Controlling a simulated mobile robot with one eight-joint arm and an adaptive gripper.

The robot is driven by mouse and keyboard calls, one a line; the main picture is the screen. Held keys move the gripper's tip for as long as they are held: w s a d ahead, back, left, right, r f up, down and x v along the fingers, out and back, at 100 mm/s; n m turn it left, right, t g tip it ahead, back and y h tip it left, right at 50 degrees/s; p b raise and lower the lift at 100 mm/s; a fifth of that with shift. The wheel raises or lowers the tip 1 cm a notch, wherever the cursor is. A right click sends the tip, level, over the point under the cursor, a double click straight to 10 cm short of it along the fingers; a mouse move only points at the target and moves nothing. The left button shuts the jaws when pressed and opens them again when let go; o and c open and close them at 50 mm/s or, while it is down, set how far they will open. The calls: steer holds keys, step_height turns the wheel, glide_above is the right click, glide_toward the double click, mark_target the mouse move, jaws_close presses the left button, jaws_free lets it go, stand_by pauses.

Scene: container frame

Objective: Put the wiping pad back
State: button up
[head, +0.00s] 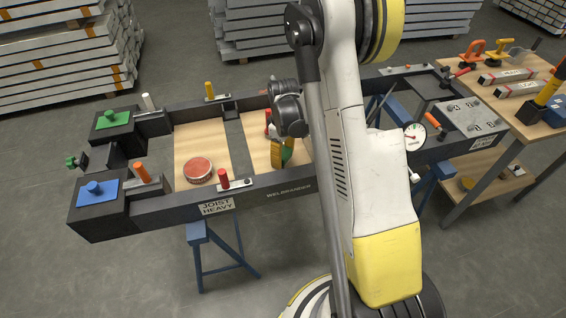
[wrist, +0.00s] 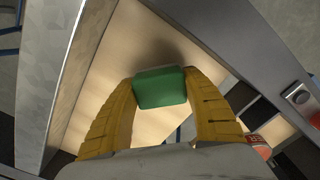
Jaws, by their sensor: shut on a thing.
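The wiping pad looks to be the green block (wrist: 160,87) between my yellow fingertips in the wrist view. My gripper (wrist: 162,100) is shut on it, one finger on each side. In the head view my gripper (head: 280,155) points down over the right-hand wooden board of the dark frame, and a bit of the green pad (head: 288,151) shows beside the fingers. The pale board (wrist: 118,72) lies below the pad in the wrist view, with a shadow on it. I cannot tell how high the pad is above it.
The dark frame (head: 165,207) has a green-topped block (head: 112,119), a blue-topped block (head: 97,191) and upright coloured pins. A round red-topped thing (head: 199,170) lies on the left board (head: 186,140). A gauge (head: 414,136) and a tool-covered side table (head: 478,88) are right.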

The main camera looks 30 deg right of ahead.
step_height(320, 180, down, 2)
steer(key=shift+f+b, duration=0.1)
steer(key=shift+b, duration=0.2)
steer(key=shift+r, duration=0.2)
steer(key=shift+f, duration=0.1)
steer(key=o, duration=1.2)
